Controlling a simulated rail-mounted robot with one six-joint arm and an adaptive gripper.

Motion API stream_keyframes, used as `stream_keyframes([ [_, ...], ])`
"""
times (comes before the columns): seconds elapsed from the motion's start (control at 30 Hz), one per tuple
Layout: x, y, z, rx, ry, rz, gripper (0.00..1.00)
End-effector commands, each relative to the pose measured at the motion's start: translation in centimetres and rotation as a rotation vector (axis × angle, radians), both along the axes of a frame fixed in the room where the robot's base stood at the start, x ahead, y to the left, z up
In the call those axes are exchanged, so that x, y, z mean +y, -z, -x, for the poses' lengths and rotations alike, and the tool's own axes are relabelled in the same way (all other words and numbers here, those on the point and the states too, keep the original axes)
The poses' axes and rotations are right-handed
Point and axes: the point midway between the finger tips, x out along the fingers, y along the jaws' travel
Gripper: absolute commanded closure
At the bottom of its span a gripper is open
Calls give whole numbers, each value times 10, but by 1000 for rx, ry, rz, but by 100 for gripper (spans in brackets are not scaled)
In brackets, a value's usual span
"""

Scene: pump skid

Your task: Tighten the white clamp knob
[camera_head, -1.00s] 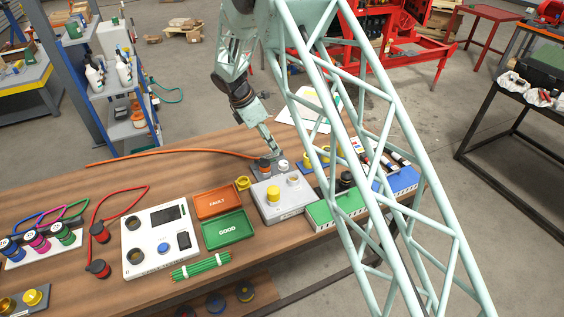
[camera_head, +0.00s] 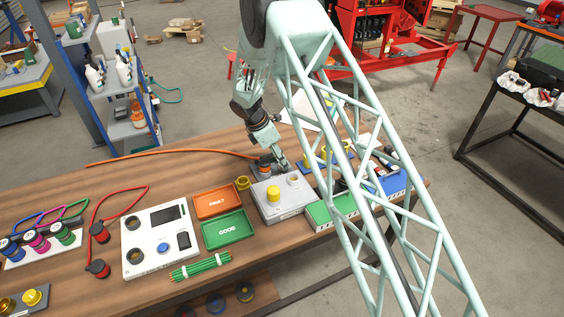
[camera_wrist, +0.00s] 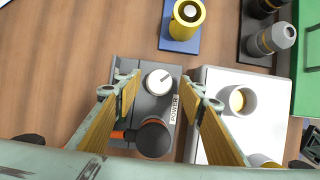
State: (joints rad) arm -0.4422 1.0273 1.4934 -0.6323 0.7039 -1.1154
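The white knob (camera_wrist: 159,82) has a dark pointer line and sits on a grey box (camera_wrist: 158,109) with a label that seems to read POWER, in the wrist view. My gripper (camera_wrist: 161,85) is open, one finger on each side of the knob in the picture, with visible gaps. No contact shows; the height above the knob is hard to judge. In the head view my gripper (camera_head: 283,164) is over the grey box at the back of the bench, and the knob is hidden there.
To the right is a pale box (camera_wrist: 222,84) with a round socket and a yellow knob. A yellow cylinder (camera_wrist: 187,18) on a blue plate lies beyond.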

Motion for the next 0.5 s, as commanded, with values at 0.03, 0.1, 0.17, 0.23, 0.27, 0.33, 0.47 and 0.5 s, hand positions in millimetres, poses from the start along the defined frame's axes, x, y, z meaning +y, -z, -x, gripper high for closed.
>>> stream_keyframes([
  [0.03,-2,4,0,1,0,0,63],
  [0.1,-3,7,-1,1,0,0,63],
  [0.17,-3,9,-2,0,0,-1,63],
  [0.23,-4,11,-2,0,0,-1,63],
  [0.27,-4,11,-2,0,0,-1,63],
  [0.33,-4,11,-2,0,0,-1,63],
  [0.47,-4,11,-2,0,0,-1,63],
  [0.5,-4,11,-2,0,0,-1,63],
])
